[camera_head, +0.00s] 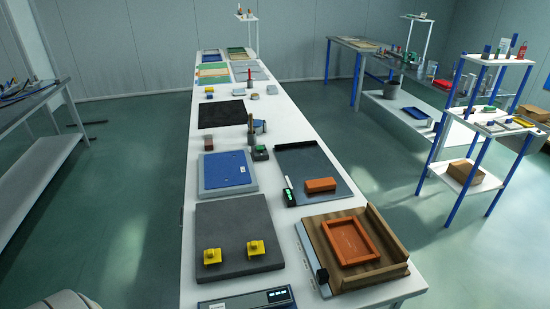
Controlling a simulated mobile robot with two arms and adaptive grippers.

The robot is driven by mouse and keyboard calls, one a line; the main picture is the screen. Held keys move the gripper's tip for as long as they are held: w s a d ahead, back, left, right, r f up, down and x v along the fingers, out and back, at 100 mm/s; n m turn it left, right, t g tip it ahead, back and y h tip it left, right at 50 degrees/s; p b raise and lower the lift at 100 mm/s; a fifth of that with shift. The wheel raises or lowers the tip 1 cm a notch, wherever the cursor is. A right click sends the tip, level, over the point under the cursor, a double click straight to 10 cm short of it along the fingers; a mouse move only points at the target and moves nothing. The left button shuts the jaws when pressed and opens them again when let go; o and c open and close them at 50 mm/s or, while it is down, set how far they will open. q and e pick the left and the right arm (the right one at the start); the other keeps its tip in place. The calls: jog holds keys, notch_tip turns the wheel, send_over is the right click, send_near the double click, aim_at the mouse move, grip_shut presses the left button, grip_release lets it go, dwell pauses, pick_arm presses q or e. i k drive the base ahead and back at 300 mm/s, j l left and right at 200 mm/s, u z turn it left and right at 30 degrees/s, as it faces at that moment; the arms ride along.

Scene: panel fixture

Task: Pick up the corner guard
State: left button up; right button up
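No part is plainly recognisable as the corner guard; I cannot tell which piece it is. Two small yellow pieces (212,256) and (257,247) sit upright on a dark grey slab (235,222) at the near left of the long white table. An orange block (321,185) lies on a dark grey tray (295,157). A wooden fixture (390,236) with raised walls on its far right and near sides holds an orange rectangular frame (350,240). Neither of my grippers is in view.
The long white table (284,122) runs away from me, with a blue panel (226,169), a black mat (221,114) and several small parts. A device with a display (248,302) is at the near edge. Shelves (490,125) stand right; floor is open on both sides.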

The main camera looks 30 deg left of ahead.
aim_at(253, 249)
jog(key=j+u, duration=0.1)
jog(key=u, duration=0.25)
jog(key=j+u, duration=0.1)
jog(key=u, duration=0.25)
jog(key=j+u, duration=0.1)
jog(key=u, duration=0.25)
